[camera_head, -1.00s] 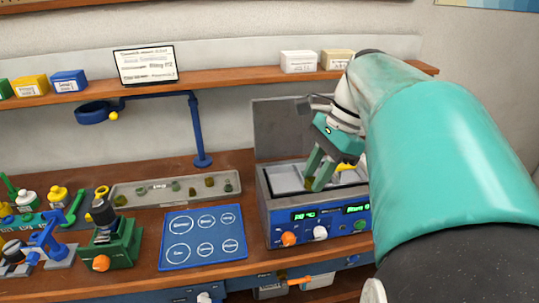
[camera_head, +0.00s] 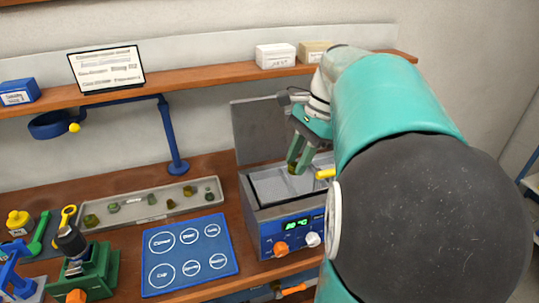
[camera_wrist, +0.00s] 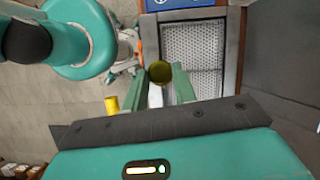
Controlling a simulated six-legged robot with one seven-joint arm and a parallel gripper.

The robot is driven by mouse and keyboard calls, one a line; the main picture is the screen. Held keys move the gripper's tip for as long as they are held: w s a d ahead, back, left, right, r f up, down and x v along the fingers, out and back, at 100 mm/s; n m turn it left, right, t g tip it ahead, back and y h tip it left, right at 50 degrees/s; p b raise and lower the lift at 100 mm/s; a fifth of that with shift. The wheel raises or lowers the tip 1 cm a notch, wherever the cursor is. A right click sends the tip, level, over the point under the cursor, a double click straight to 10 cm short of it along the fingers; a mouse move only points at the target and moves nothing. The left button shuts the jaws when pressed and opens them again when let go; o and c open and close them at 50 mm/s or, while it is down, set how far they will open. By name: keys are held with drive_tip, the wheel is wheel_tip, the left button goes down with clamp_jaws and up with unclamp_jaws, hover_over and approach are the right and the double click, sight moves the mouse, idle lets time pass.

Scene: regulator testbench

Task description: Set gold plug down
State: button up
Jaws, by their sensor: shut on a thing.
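My gripper (camera_head: 298,160) is shut on the gold plug (camera_wrist: 159,72), which shows as a dark olive-gold round piece between the green fingers in the wrist view. In the head view only a small bit of the plug (camera_head: 293,168) shows at the fingertips. The gripper points down over the open grey bath (camera_head: 250,192) with a blue front panel. Whether the plug touches anything below is hard to tell. A blue mat (camera_head: 180,284) with several labelled white circles lies left of the bath, with nothing on it.
A yellow handle (camera_head: 325,173) sits beside the gripper at the bath. A long grey tray (camera_head: 130,221) with several small parts lies behind the mat. A green fixture (camera_head: 100,270) stands left of the mat. A blue stand (camera_head: 180,165) with a ring rises behind. A shelf (camera_head: 210,76) runs above.

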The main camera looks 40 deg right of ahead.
hover_over(303, 185)
drive_tip(key=d, duration=0.1)
drive_tip(key=f, duration=0.7)
drive_tip(key=shift+s, duration=0.2)
drive_tip(key=shift+w+d+f, duration=0.1)
drive_tip(key=shift+d+f, duration=0.1)
drive_tip(key=shift+f, duration=1.55)
drive_tip(key=o, duration=0.9)
drive_tip(key=shift+f, duration=0.15)
drive_tip(key=shift+o, duration=0.3)
